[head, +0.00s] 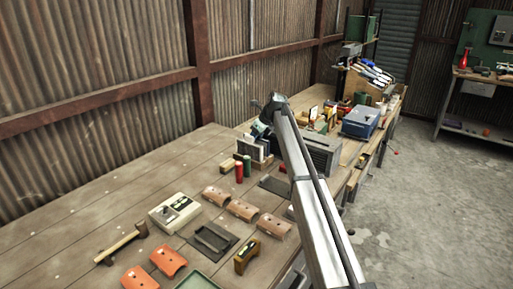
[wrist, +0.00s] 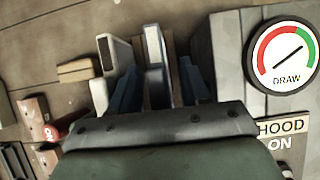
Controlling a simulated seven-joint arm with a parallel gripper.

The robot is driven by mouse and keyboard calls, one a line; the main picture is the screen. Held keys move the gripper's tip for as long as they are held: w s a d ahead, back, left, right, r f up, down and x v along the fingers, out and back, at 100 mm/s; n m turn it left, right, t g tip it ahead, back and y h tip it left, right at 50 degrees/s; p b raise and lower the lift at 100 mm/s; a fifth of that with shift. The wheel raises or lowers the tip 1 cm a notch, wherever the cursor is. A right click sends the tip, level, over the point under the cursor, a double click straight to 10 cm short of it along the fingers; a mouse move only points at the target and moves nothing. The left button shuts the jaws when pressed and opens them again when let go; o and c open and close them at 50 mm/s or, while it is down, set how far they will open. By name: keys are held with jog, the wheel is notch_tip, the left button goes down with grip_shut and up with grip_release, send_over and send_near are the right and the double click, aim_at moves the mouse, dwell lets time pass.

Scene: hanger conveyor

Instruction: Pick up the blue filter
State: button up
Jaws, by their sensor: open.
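Flat filter panels (head: 256,150) stand upright in a row on the far part of the wooden bench, just below my gripper (head: 263,129). In the wrist view my gripper (wrist: 158,72) is open, with one dark finger on each side of a thin upright panel with a pale frame and a bluish face (wrist: 154,48). This looks like the blue filter. The fingers appear apart from it, though contact is hard to judge. A second pale-framed panel (wrist: 111,56) stands just left of the left finger. The lower parts of both panels are hidden by my gripper.
A grey hood unit (head: 321,154) stands close on the right; its "DRAW" dial (wrist: 284,55) shows in the wrist view. Curved orange tiles (head: 242,210), a meter box (head: 174,212) and a hammer (head: 121,244) lie nearer.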

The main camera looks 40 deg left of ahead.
jog(key=shift+a+f, duration=0.1)
jog(key=shift+f, duration=0.15)
grip_shut()
jog(key=shift+r, duration=0.1)
dwell(0.3)
notch_tip(320, 180, up, 10)
jog(key=shift+f, duration=0.1)
dwell(0.5)
jog(key=shift+r, duration=0.2)
notch_tip(320, 180, up, 7)
jog(key=shift+f, duration=0.15)
dwell(1.8)
